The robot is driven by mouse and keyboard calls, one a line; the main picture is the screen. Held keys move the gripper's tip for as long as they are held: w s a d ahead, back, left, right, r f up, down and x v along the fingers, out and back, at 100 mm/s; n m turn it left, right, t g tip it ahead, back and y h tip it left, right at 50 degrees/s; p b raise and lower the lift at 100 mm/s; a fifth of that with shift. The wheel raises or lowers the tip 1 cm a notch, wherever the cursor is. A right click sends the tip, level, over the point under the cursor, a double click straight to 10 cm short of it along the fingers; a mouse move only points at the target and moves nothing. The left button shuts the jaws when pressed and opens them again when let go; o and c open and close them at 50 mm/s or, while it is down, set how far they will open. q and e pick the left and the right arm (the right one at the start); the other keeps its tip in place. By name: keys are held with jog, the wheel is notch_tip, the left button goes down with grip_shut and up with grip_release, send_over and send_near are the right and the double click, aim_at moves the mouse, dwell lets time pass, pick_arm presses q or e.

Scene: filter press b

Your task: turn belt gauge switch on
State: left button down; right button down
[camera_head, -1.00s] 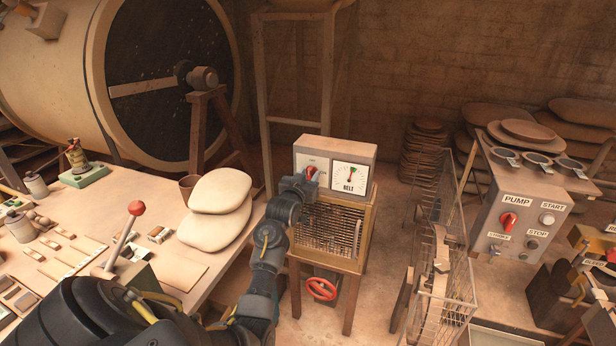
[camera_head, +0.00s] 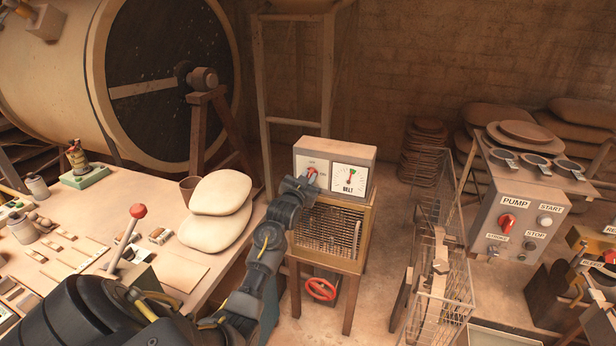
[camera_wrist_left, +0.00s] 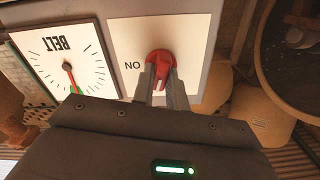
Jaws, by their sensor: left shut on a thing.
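The belt gauge box (camera_head: 363,157) stands on a wooden stand. Its dial (camera_head: 349,179) is marked BELT, and the dial also shows in the left wrist view (camera_wrist_left: 62,62). The red rotary switch (camera_head: 312,171) sits on a pale plate left of the dial. In the left wrist view the red switch (camera_wrist_left: 159,62) is between my left gripper's fingers (camera_wrist_left: 162,84), which are shut on it. My left gripper (camera_head: 308,181) covers part of the switch plate in the head view. My right gripper is not in view.
A wire basket rack (camera_head: 450,285) stands to the right, then the pump box (camera_head: 513,235). A cluttered table (camera_head: 190,275) with a red-knobbed lever (camera_head: 139,211) lies left.

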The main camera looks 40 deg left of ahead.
pick_arm(q)
jog(key=m+p, duration=0.1)
jog(key=m, duration=0.3)
jog(key=shift+m, duration=0.3)
jog(key=m+p, duration=0.1)
jog(key=m, duration=0.2)
jog(key=shift+d+m, duration=0.1)
jog(key=shift+m, duration=0.3)
jog(key=shift+f+m+p, duration=0.2)
jog(key=shift+m+p, duration=0.8)
jog(key=shift+m, duration=2.1)
jog(key=c, duration=1.4)
grip_release()
